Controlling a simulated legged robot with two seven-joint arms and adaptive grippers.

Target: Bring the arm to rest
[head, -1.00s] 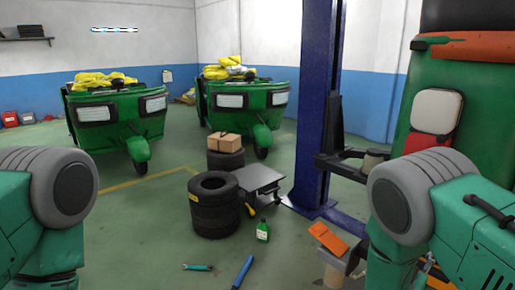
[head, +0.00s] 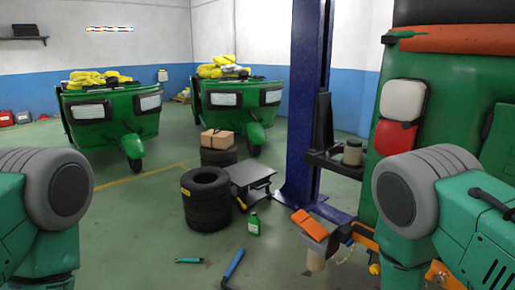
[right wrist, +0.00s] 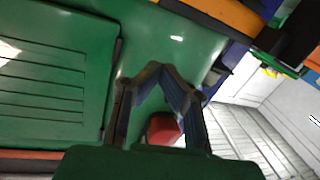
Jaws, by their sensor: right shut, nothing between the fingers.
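My right gripper (right wrist: 163,72) shows in the right wrist view. Its two fingers come together at the tips with nothing between them. Behind it is the green panel of a vehicle, with a red lamp (right wrist: 164,128) seen through the gap below the fingertips. I cannot tell whether the fingers touch the panel. In the head view only upper parts of my two arms show, at the left and right edges. My left gripper is out of view, and my right gripper does not show there either.
A green vehicle (head: 450,110) stands close at the right, near a blue post (head: 306,100). Stacked tires (head: 207,200), a grey cart (head: 250,176), a green bottle (head: 254,224) and a blue-handled tool (head: 233,265) are on the floor. Two green rickshaws (head: 110,120) (head: 238,112) stand behind.

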